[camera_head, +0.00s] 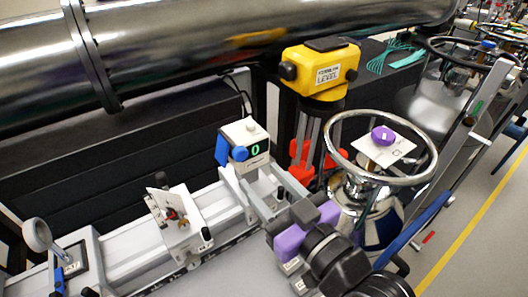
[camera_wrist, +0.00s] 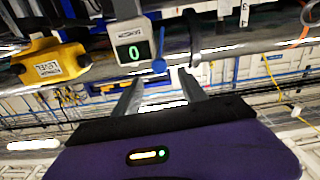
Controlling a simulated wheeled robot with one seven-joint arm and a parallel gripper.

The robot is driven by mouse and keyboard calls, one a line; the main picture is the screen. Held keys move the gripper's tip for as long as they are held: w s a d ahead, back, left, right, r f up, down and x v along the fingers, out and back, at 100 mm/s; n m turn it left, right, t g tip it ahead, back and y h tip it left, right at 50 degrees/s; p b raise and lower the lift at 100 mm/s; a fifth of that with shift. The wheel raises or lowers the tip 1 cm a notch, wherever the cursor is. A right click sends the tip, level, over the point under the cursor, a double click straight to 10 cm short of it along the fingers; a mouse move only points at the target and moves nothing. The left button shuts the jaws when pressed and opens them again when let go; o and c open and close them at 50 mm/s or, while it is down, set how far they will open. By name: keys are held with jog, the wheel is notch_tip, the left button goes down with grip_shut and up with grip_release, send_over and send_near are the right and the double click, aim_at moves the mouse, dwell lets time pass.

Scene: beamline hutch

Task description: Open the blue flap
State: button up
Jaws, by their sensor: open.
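The blue flap (camera_head: 221,150) is a small upright panel on the left side of a white box (camera_head: 248,143) in the head view. The box has a green "0" display and a round blue knob (camera_head: 240,154) on its front. In the wrist view the box (camera_wrist: 131,49) and knob (camera_wrist: 159,66) show just beyond my fingertips. I cannot make out the flap clearly there. My gripper (camera_wrist: 160,80) is open, with nothing between its fingers.
A yellow level (camera_head: 323,72) on a tripod stands behind and right of the box. A metal handwheel (camera_head: 345,160) rises close right of my arm. A large steel pipe (camera_head: 200,40) crosses the back. A white rail (camera_head: 130,258) with other mounts (camera_head: 180,222) runs left.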

aim_at(243, 156)
jog(key=p+x, duration=0.2)
jog(key=x, duration=0.5)
jog(key=shift+w+a, duration=0.15)
jog(key=shift+w, duration=0.2)
jog(key=shift+c, duration=0.2)
grip_shut()
dwell(1.0)
